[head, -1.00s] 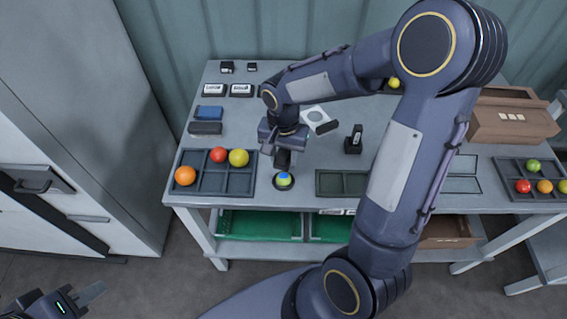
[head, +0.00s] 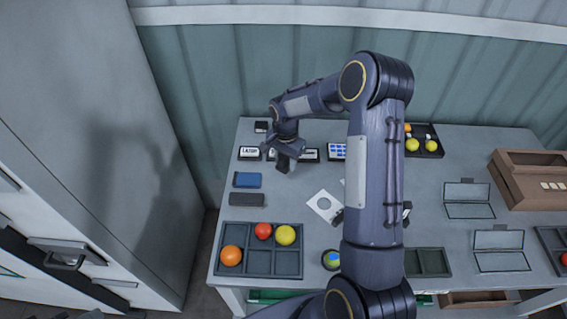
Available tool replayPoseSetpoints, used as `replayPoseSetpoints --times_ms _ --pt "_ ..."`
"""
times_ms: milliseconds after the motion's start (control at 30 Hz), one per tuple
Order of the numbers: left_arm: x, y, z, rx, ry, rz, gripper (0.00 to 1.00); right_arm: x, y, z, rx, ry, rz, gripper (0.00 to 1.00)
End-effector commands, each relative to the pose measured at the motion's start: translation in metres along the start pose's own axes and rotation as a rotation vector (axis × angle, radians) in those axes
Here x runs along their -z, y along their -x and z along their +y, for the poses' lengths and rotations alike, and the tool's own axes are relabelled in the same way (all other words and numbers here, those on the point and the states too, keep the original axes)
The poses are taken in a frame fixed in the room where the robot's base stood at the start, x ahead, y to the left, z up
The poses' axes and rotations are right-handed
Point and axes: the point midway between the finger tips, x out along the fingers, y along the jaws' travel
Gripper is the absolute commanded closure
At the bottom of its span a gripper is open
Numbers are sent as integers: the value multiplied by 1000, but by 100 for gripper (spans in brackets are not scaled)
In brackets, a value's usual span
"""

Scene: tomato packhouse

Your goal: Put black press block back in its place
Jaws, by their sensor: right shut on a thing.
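My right gripper (head: 284,162) reaches over the back left of the table and points down. It is shut on the black press block, a small dark piece (head: 282,165) mostly hidden by the fingers. It is just beside the row of labelled blocks. A small black block (head: 261,127) stands behind it at the back edge. Only a grey sliver of my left gripper (head: 92,315) shows at the bottom left edge; its jaws cannot be made out.
Labelled blocks (head: 249,153) flank the gripper. Blue (head: 247,180) and dark grey (head: 247,199) blocks lie in front. A tray (head: 259,262) holds tomatoes. My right arm hides the table's middle.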

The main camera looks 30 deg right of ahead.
Motion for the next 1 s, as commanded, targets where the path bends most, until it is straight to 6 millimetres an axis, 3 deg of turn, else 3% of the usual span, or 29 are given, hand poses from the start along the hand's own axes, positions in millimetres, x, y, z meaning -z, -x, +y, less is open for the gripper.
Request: replayPoseSetpoints --times_ms 367,700,1000 --pt "-3 -5 -2 0 0 0 71 3 -16 -1 -1 -11 -1 79" --pt "-9 -17 -8 0 0 0 71 3 -49 -1 -1 -9 -1 79" --pt "-22 -42 -19 0 0 0 71 3 -79 -1 1 -9 1 79"
